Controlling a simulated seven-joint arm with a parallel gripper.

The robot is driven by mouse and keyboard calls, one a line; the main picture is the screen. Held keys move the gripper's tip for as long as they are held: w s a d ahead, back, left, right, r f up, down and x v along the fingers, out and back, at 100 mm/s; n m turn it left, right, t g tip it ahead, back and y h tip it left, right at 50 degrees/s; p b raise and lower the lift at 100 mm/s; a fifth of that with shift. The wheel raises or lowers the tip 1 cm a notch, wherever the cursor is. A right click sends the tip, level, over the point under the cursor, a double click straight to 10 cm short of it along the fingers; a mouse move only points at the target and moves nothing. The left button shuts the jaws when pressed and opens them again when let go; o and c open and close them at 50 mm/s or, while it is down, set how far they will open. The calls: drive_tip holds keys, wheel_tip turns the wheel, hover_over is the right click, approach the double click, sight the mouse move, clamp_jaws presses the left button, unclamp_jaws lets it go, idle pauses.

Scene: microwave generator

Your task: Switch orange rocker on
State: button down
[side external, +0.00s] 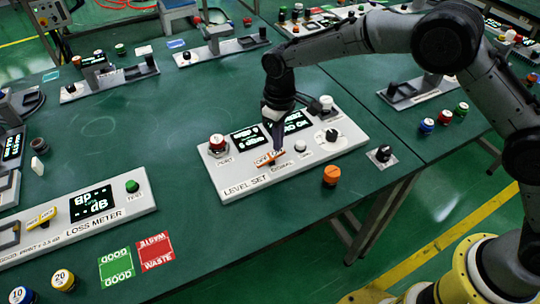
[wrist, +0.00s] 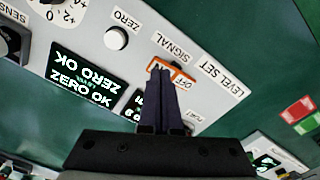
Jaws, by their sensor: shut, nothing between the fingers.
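The orange rocker (side external: 262,160) is set in the front part of the white level-set panel (side external: 225,178). It also shows in the wrist view (wrist: 186,77), with its OFF end uncovered and its other end partly hidden by my fingertips. My gripper (side external: 277,149) is shut and empty and points down at the rocker. In the wrist view the fingertips (wrist: 160,68) lie over the rocker's end away from OFF, touching it or just above it; I cannot tell which. I cannot tell clearly which way the rocker is tilted.
The panel also has a red knob (side external: 217,143), lit ZERO OK displays (wrist: 85,88), a white ZERO button (wrist: 116,38) and a black dial (side external: 331,135). An orange knob (side external: 332,175) stands on the green table in front. A loss meter panel (side external: 130,207) is at left.

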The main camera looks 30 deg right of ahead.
drive_tip(key=shift+f, duration=1.05)
idle(0.4)
drive_tip(key=shift+r, duration=3.6)
